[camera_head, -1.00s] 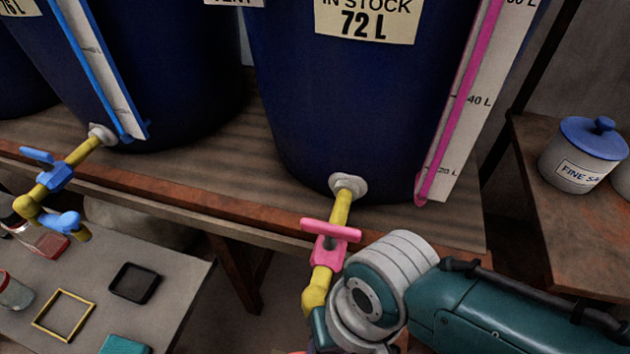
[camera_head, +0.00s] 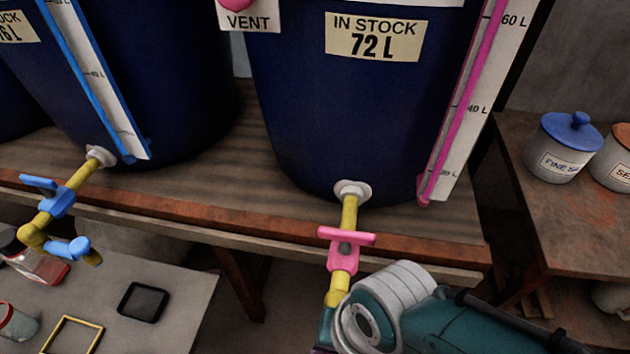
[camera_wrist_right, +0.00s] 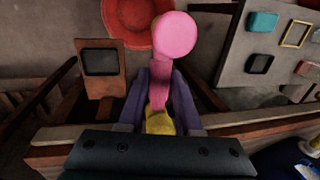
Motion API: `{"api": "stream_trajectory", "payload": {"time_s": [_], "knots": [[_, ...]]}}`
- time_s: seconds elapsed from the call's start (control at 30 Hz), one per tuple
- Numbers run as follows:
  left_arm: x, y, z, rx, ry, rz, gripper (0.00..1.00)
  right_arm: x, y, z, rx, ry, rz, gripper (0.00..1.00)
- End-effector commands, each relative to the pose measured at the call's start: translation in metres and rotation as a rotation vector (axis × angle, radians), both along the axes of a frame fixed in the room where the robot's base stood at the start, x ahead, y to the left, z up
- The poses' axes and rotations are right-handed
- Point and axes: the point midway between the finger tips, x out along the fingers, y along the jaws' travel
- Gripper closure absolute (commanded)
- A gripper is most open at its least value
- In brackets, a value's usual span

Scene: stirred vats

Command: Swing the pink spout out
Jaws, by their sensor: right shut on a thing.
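The pink spout (camera_wrist_right: 174,38) shows in the right wrist view, with a rounded end and a narrow neck running back to a yellow pipe (camera_wrist_right: 159,123). My right gripper (camera_wrist_right: 161,92) has its purple fingers on either side of the neck and is shut on it. In the head view the pink tap (camera_head: 344,256), with its crossbar handle (camera_head: 346,236), sits on the yellow outlet pipe of the blue vat (camera_head: 350,120) marked 72 L. My right wrist is just below that tap and hides the spout there. My left gripper is in neither view.
A neighbouring vat's yellow pipe carries a blue tap (camera_head: 57,202) and blue spout (camera_head: 68,249) at the left. A low table (camera_head: 190,300) with a black tray (camera_head: 143,301) stands below. A red bowl (camera_wrist_right: 138,18) lies beyond the spout in the wrist view.

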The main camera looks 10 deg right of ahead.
Motion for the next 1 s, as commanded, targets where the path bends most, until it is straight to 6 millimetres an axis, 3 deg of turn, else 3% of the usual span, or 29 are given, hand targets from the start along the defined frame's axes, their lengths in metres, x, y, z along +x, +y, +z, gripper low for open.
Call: {"api": "stream_trajectory", "payload": {"time_s": [0.3,0.33,0.57,0.83,1.0], "knots": [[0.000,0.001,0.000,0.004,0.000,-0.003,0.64,0.001,0.000,0.000,0.002,-0.003,-0.006,1.00],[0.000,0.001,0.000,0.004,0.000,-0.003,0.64,0.001,0.000,0.000,0.002,-0.002,-0.006,0.63],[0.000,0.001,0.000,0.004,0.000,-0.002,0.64,0.001,0.000,0.000,0.001,-0.002,-0.004,0.38],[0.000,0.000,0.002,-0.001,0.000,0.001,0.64,0.001,0.000,0.002,0.001,-0.001,-0.003,0.38],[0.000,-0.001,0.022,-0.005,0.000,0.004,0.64,-0.001,-0.004,0.024,0.001,-0.001,-0.003,0.38]]}}
